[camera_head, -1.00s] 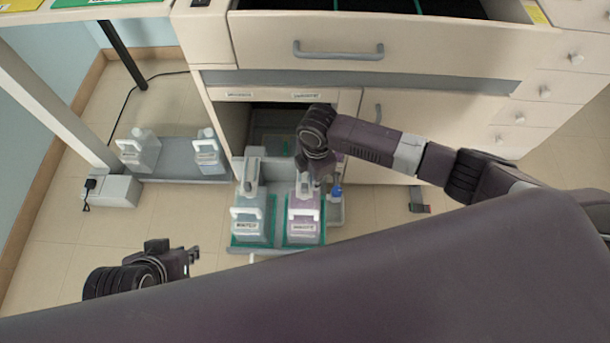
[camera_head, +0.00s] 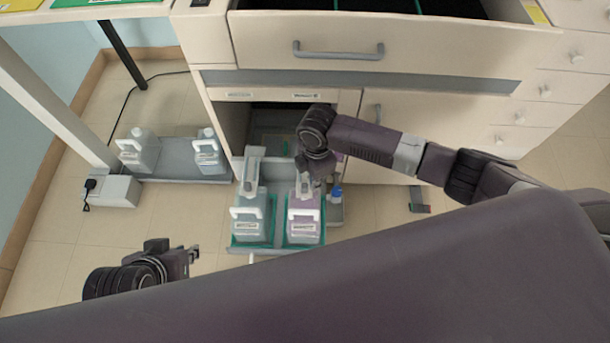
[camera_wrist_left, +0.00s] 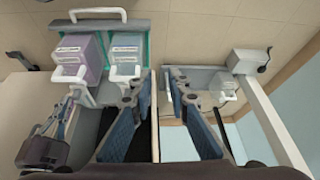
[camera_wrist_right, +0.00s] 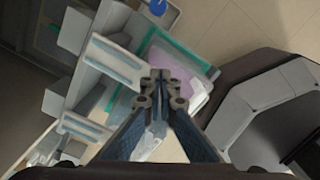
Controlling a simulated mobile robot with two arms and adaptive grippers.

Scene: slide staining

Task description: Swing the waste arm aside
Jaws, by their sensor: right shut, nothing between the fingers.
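A low pull-out tray (camera_head: 240,249) with green edging holds two handled bottles. The left bottle (camera_head: 247,217) is pale grey, and the right bottle (camera_head: 303,214) is pale purple. A grey arm-like piece (camera_head: 252,172) stands above the left bottle, and another grey piece (camera_head: 304,188) is above the right one. I cannot tell which is the waste arm. My right gripper (camera_head: 317,183) is behind the purple bottle's top. In the right wrist view its fingers (camera_wrist_right: 161,96) are shut and empty, over a grey bar and the purple bottle (camera_wrist_right: 188,78). My left gripper (camera_wrist_left: 162,100) is open and empty, left of the tray.
An open drawer with a grey handle (camera_head: 338,51) overhangs the cupboard. Two more bottles, one of them here (camera_head: 208,152), stand on a grey tray at the left. A blue-capped bottle (camera_head: 336,194) is right of the purple one.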

